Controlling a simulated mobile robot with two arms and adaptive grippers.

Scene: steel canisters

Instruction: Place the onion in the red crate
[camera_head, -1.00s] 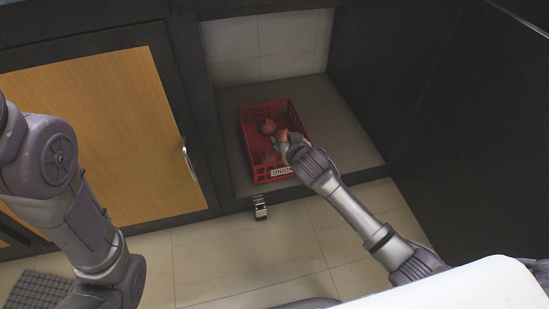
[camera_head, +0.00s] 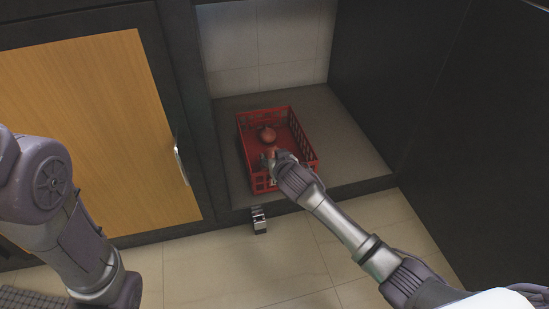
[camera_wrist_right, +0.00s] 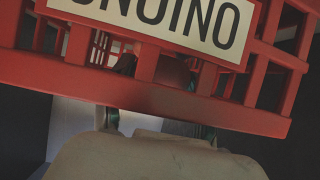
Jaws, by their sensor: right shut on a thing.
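The red crate (camera_head: 306,147) sits on the grey floor of a recess. Its slatted side with a white lettered label (camera_wrist_right: 150,15) fills the top of the right wrist view. One onion (camera_head: 267,134) lies inside the crate. My right gripper (camera_head: 271,157) reaches over the crate's near side and is shut on another onion (camera_head: 270,150), low inside the crate close to the first. The fingers hide much of the held onion; a dark red round part (camera_wrist_right: 172,72) shows behind the slats. My left arm is at the left; its gripper is not in view.
A small metallic object (camera_head: 259,220) stands on the tiles just before the recess. A wooden door (camera_head: 100,130) with a handle is at left, and a dark wall (camera_head: 400,80) at right. The recess floor right of the crate is clear.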

